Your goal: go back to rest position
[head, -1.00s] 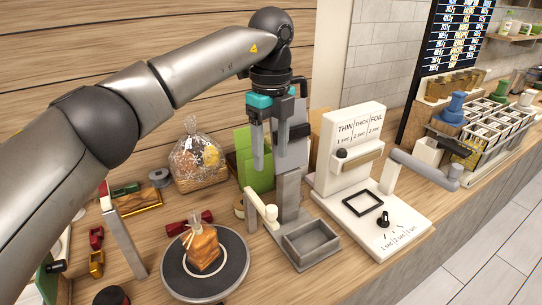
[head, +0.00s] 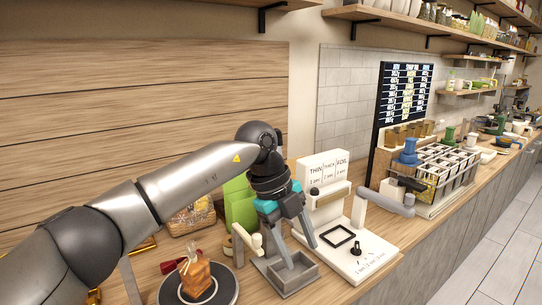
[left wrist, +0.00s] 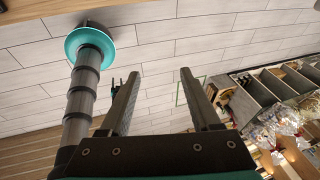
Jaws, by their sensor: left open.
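My left gripper (head: 302,257) is open and empty. In the head view its two fingers point down, in front of the grey device with the square tray (head: 296,280), and they cover part of it. In the left wrist view the two dark fingers of the left gripper (left wrist: 157,75) are spread apart with nothing between them. I do not make out my right gripper in the head view.
A round dark turntable (head: 230,292) holds a wrapped orange-brown item (head: 196,279). The white sealer with the THIN, THICK, FOIL panel (head: 324,172) stands right of the gripper. A green board (head: 240,204) is behind. A bin rack (head: 446,170) stands farther right.

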